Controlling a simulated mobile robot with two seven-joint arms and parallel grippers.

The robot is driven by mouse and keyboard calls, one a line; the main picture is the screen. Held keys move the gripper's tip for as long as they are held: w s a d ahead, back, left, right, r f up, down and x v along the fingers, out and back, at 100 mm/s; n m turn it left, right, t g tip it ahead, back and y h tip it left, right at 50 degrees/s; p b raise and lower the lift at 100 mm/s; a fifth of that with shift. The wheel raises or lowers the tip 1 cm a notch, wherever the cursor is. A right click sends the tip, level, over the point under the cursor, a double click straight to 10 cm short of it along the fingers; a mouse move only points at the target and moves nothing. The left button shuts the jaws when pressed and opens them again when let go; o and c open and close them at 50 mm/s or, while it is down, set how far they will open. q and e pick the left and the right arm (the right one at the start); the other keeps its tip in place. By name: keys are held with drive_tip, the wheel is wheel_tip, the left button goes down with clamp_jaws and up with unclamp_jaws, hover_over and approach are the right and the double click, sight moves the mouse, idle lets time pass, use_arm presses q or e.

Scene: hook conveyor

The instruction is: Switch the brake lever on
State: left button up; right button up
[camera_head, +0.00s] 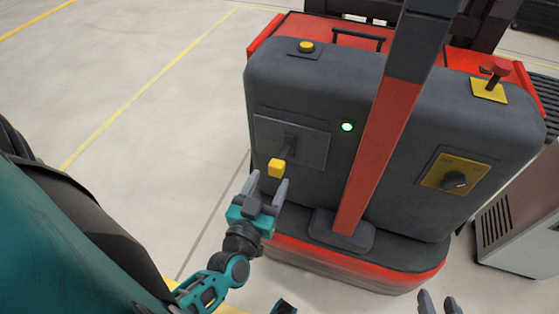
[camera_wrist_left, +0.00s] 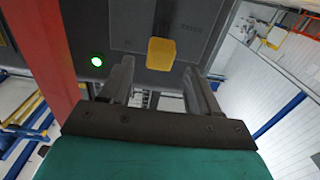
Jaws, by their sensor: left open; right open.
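The brake lever (camera_head: 277,167) has a yellow tip and a dark arm, and sits on a dark plate (camera_head: 310,145) on the left of the machine's grey face. In the left wrist view its yellow tip (camera_wrist_left: 161,54) shows just beyond and between the fingers. My left gripper (camera_head: 267,186) is open, its two grey fingers just below the yellow tip; whether they touch it I cannot tell. It also shows in the left wrist view (camera_wrist_left: 158,80). My right gripper (camera_head: 440,301) is open at the bottom edge, with only its fingertips visible, away from the lever.
A green light (camera_head: 347,127) glows right of the lever plate. A red and dark post (camera_head: 385,130) rises in front of the machine. Floor at left is clear.

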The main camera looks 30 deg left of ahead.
sight(279, 162)
use_arm(q)
drive_tip(key=b+x, duration=0.1)
drive_tip(key=x, duration=0.6)
drive_tip(key=shift+w, duration=0.25)
drive_tip(key=shift+c, duration=0.3)
clamp_jaws()
